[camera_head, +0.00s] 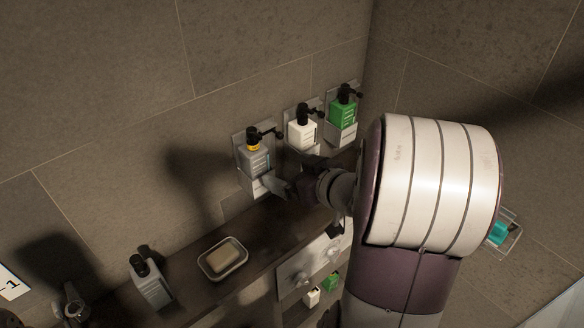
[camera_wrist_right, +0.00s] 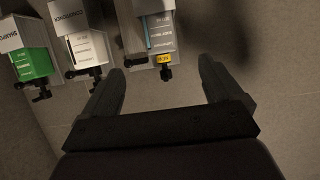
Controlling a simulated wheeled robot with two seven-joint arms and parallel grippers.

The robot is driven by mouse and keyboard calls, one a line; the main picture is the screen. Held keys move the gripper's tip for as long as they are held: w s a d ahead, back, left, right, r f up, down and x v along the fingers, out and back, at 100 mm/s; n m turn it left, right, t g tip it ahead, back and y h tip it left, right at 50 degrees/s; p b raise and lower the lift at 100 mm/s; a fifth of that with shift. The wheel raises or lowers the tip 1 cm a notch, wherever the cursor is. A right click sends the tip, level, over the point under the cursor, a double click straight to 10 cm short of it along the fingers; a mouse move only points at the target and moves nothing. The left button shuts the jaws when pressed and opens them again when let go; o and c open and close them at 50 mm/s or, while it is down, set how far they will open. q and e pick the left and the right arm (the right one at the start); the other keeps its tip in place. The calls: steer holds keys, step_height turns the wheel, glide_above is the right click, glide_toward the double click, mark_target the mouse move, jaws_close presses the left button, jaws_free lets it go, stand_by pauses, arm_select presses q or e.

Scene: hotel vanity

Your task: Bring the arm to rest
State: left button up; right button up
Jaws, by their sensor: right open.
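My right arm comes in from the right in the head view. Its gripper (camera_head: 278,185) is at the wall, close beside the lower part of the leftmost wall holder. In the right wrist view the gripper (camera_wrist_right: 160,70) is open, with nothing between its fingers. The grey bottle with a yellow collar (camera_head: 254,160) stands in that holder. It also shows upside down past the fingertips in the wrist view (camera_wrist_right: 157,35). Whether a finger touches the holder I cannot tell. My left gripper is not in view.
A white bottle (camera_head: 301,135) and a green bottle (camera_head: 343,112) stand in wall holders to the right. On the dark shelf are a soap dish (camera_head: 241,270) and a grey pump bottle (camera_head: 150,287). A turquoise item (camera_head: 498,232) sits in a rack at right.

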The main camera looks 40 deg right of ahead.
stand_by(0.6)
steer(key=s+d+f+m+g+h+b, duration=0.25)
steer(key=s+d+f+g+h, duration=0.25)
steer(key=d+f, duration=0.25)
steer(key=s+a+f+m+g+b, duration=0.1)
steer(key=s+a+f+g+b, duration=0.1)
steer(key=a+f+g, duration=0.3)
steer(key=a+f+n+g+y+b, duration=0.1)
steer(key=a+f+y+b, duration=0.1)
steer(key=a+f, duration=0.2)
steer(key=s+a+f+n+g+y+b, duration=0.1)
steer(key=a+f+b, duration=0.2)
steer(key=a, duration=0.8)
steer(key=shift+s+a+f+n+y, duration=0.15)
steer(key=shift+a+f+n+y, duration=0.2)
steer(key=shift+f, duration=0.45)
